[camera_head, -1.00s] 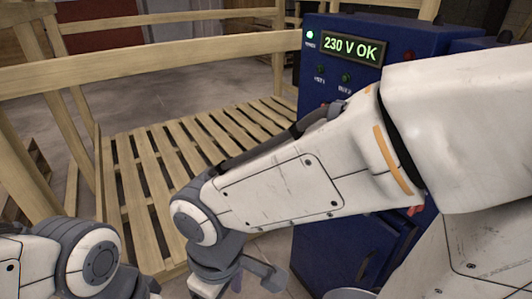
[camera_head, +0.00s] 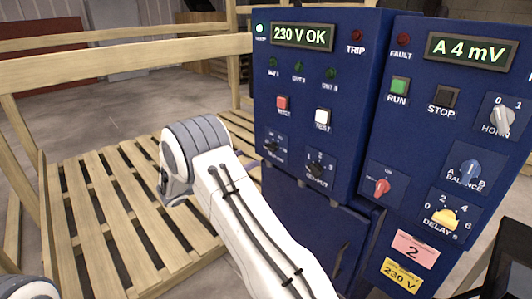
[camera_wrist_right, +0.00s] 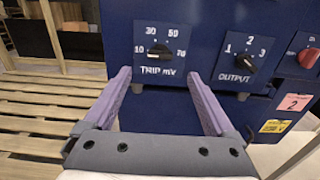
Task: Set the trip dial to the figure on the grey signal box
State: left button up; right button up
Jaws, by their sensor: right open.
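The trip dial (camera_wrist_right: 158,50) is a black knob on a dark blue panel in the right wrist view, lettered TRIP mV with figures 10, 30, 50 and 70 around it. I cannot tell surely which figure it points to. It is small and partly shadowed in the head view (camera_head: 272,147). My right gripper (camera_wrist_right: 160,75) is open and empty, its two purple fingers below and either side of the dial, apart from the knob. In the head view its fingers are largely hidden behind my arm. My left gripper is out of view. I cannot make out a grey signal box.
An output dial (camera_wrist_right: 238,63) sits right of the trip dial, with a red knob (camera_wrist_right: 309,57) beyond. The cabinet also carries red and white buttons, a display (camera_head: 302,37) reading 230 V OK and another (camera_head: 471,51) reading A 4 mV. A slatted wooden platform (camera_head: 120,205) lies left.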

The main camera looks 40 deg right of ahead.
aim_at(268, 149)
jog(key=d, duration=0.6)
jog(key=d+p, duration=0.1)
jog(key=d, duration=0.2)
jog(key=shift+w+d, duration=0.35)
jog(key=c, duration=1.4)
jog(key=shift+f+m+b, duration=0.2)
jog(key=shift+m+b, duration=11.8)
jog(key=shift+b, duration=4.9)
